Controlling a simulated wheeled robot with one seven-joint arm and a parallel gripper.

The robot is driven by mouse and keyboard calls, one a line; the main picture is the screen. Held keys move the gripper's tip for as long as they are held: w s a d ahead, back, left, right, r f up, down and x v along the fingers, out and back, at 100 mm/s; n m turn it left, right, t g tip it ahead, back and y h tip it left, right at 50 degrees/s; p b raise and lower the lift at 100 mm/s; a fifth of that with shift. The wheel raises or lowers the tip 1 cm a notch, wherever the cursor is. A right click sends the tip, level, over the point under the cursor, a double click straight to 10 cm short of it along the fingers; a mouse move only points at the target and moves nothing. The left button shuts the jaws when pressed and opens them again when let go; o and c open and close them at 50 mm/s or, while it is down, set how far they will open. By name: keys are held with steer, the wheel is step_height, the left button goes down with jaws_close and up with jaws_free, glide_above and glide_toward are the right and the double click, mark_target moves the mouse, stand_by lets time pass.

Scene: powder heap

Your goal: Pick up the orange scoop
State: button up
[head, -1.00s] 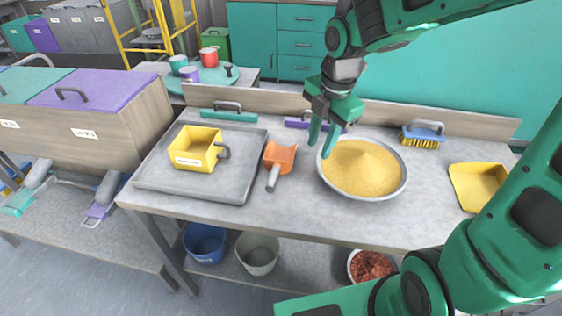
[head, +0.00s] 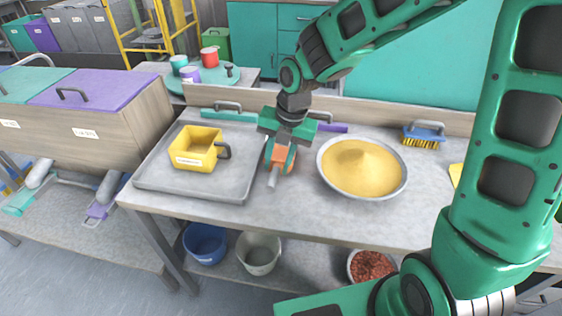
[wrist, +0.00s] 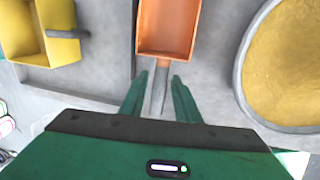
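The orange scoop (head: 275,168) lies on the grey table between the tray and the bowl of yellow powder. In the wrist view its orange pan (wrist: 168,27) is at the top middle, and its grey handle (wrist: 160,88) runs down between my fingertips. My gripper (head: 281,160) is open above the scoop, with one green finger on each side of it. In the wrist view the gripper (wrist: 160,84) straddles the handle, with a gap showing on both sides. In the head view my gripper hides part of the scoop's pan.
Left of the scoop, a grey tray (head: 225,188) holds a yellow box-shaped scoop (head: 197,149). To the right is a metal bowl (head: 341,189) of yellow powder (head: 362,166). A blue brush (head: 425,132) lies farther right. The table front is clear.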

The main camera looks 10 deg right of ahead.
mark_target(276, 169)
steer(key=shift+w+a+f, duration=0.1)
steer(key=shift+a+f, duration=0.05)
steer(key=shift+f, duration=1)
steer(key=shift+a+f, duration=0.15)
steer(key=shift+f, duration=1)
steer(key=shift+c, duration=0.5)
jaws_close()
steer(key=shift+r, duration=0.2)
steer(key=shift+w+r, duration=0.1)
steer(key=shift+r, duration=0.2)
steer(key=r, duration=0.3)
steer(key=shift+a+r, duration=0.25)
steer(key=shift+r, duration=0.1)
steer(key=s+a+r, duration=0.3)
steer(key=a+r, duration=0.3)
steer(key=a, duration=0.4)
steer(key=shift+s+a+r, duration=0.2)
steer(key=shift+a, duration=0.15)
